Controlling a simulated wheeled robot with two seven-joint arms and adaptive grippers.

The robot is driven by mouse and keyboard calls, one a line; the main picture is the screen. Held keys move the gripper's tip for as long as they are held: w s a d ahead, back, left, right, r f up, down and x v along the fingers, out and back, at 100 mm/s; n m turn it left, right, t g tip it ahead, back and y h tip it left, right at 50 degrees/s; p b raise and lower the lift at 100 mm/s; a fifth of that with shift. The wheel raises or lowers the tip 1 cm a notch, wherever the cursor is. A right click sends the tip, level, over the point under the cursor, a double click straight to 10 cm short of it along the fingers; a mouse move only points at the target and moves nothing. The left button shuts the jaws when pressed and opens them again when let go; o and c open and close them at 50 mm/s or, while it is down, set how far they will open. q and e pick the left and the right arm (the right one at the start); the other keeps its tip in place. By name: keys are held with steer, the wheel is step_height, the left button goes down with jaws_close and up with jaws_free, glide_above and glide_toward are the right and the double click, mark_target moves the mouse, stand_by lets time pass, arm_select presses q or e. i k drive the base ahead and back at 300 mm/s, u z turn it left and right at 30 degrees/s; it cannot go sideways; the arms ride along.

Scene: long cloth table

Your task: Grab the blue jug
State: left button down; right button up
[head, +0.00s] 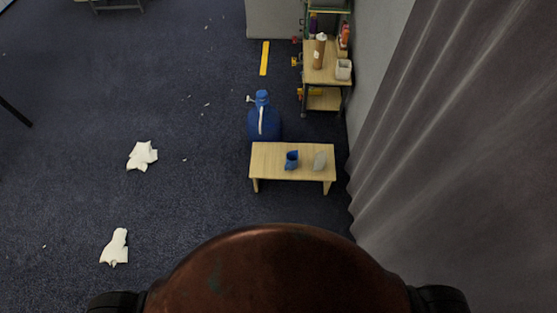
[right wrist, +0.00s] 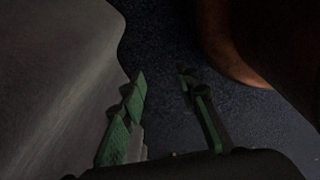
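A large blue jug (head: 257,125) with a blue cap and a pale handle stands on the floor just behind a small wooden bench (head: 265,169); its base is hidden by the bench. A small blue object (head: 291,160), perhaps a small jug or cup, sits on the bench top. My right gripper (right wrist: 162,80) shows in the right wrist view with its green-padded fingers apart and nothing between them. It hangs over dark carpet, away from the jug. My left gripper is in neither view.
A grey object (head: 320,161) sits on the bench right of the small blue one. A shelf cart (head: 322,75) with bottles stands behind. A grey curtain (head: 450,120) closes the right side. Crumpled white pieces (head: 142,156) lie on open carpet at left.

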mark_target(291, 158)
steer(key=u, duration=0.65)
steer(key=i, duration=1.2)
steer(key=z, duration=0.3)
